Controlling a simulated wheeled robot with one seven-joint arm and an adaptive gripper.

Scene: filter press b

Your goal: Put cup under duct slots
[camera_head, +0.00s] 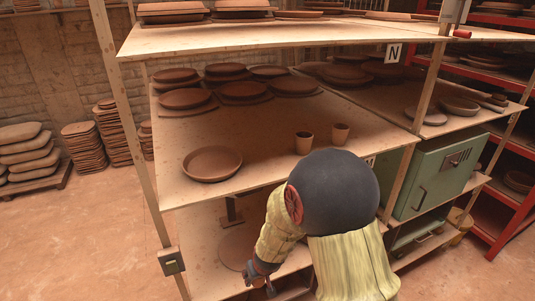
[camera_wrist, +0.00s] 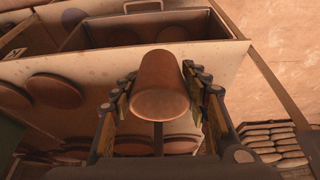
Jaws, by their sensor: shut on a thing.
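A terracotta cup (camera_wrist: 160,86) is in my gripper (camera_wrist: 160,95) in the wrist view, with one finger against each side and its round end toward the camera. In the head view my gripper (camera_head: 262,284) is low at the front of the shelving, below the middle shelf; the held cup cannot be made out there. A green metal cabinet (camera_head: 430,178) with small dark slots is at the right; I cannot tell whether these are the duct slots.
A wide bowl (camera_head: 211,163) sits near the middle shelf's front left, with stacked plates (camera_head: 187,98) behind. Wooden posts (camera_head: 122,107) frame the shelving. In the wrist view, a box with a handle (camera_wrist: 143,6) lies beyond the cup, and round plates (camera_wrist: 54,91) are at the left.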

